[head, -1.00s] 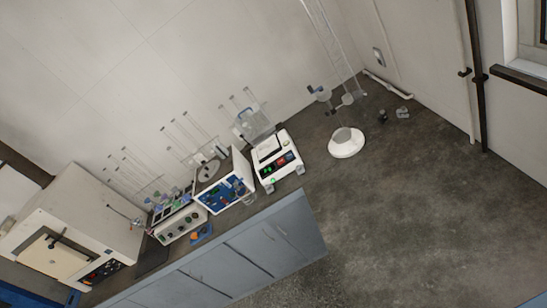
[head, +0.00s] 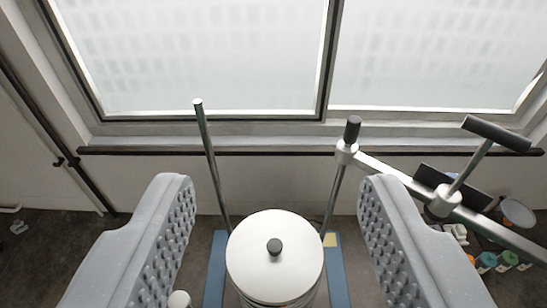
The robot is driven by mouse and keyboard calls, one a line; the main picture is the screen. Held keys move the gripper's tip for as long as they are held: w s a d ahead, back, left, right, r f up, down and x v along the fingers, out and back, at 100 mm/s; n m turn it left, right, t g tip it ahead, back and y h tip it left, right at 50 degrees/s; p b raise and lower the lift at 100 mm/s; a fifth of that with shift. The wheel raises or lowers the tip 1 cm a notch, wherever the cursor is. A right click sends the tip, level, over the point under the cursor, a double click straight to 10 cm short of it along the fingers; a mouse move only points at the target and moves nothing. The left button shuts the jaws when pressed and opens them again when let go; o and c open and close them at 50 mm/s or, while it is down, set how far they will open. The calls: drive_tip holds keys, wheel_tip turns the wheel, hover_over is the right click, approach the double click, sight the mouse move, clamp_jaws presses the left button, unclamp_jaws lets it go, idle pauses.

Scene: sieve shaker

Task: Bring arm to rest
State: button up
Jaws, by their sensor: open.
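My gripper (head: 277,190) is open in the head view, its two grey studded jaws wide apart at left and right, with nothing held between them. Beyond and between the jaws stands the sieve shaker: a round white lid (head: 262,275) with a dark knob (head: 274,246) on top of a mostly hidden body. Two thin upright rods (head: 210,160) rise behind the lid. A pale clamp bar (head: 385,176) with a black-ended T-handle (head: 497,133) swings out to the right from the right rod. The right jaw partly hides the view below the bar.
A large window (head: 200,60) with a dark sill ledge (head: 250,151) fills the back wall. A blue base strip (head: 337,268) shows beside the shaker. Several small coloured jars (head: 500,261) and a bowl (head: 517,212) are at the right.

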wheel_tip(320, 180, down, 21)
drive_tip(key=b, duration=2)
drive_tip(key=shift+f+b, duration=0.15)
drive_tip(key=shift+b, duration=0.25)
drive_tip(key=shift+c, duration=0.3)
